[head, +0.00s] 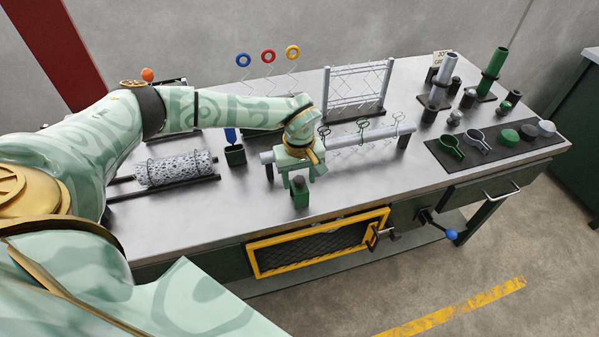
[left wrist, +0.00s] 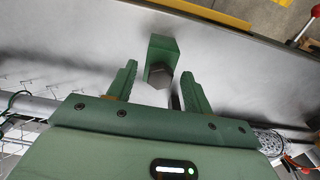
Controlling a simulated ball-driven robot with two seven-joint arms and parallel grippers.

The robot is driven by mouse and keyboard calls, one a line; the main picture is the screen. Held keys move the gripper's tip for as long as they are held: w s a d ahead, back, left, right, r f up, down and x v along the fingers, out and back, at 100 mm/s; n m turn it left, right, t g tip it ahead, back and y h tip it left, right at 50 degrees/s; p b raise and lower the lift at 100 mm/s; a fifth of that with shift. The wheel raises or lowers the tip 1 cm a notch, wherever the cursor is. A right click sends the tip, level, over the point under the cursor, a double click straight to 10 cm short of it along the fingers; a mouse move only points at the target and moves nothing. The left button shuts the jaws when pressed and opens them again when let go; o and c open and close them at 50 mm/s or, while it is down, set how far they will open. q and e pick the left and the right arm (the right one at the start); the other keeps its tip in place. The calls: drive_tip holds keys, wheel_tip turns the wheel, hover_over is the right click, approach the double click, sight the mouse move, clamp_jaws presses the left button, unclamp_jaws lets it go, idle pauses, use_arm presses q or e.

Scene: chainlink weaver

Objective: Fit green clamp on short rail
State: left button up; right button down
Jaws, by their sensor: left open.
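A green ring-shaped clamp (head: 451,146) with a handle lies on the dark mat at the right. A grey rail (head: 350,140) lies across low supports at mid-table; I cannot tell if it is the short rail. Thin wire loops, one of them green (head: 362,124), stand at it. My right gripper is out of view.
The dark mat (head: 500,168) also holds a grey ring clamp (head: 478,138) and round caps. Posts, one green (head: 493,70), stand at the back right. A wire-mesh frame (head: 357,85) stands behind the rail, a mesh roll (head: 176,168) left of it.

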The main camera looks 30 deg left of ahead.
use_arm(q)
drive_tip(key=c, duration=0.9)
wheel_tip(320, 180, up, 6)
drive_tip(key=p, duration=0.5)
drive_tip(key=shift+r, duration=0.1)
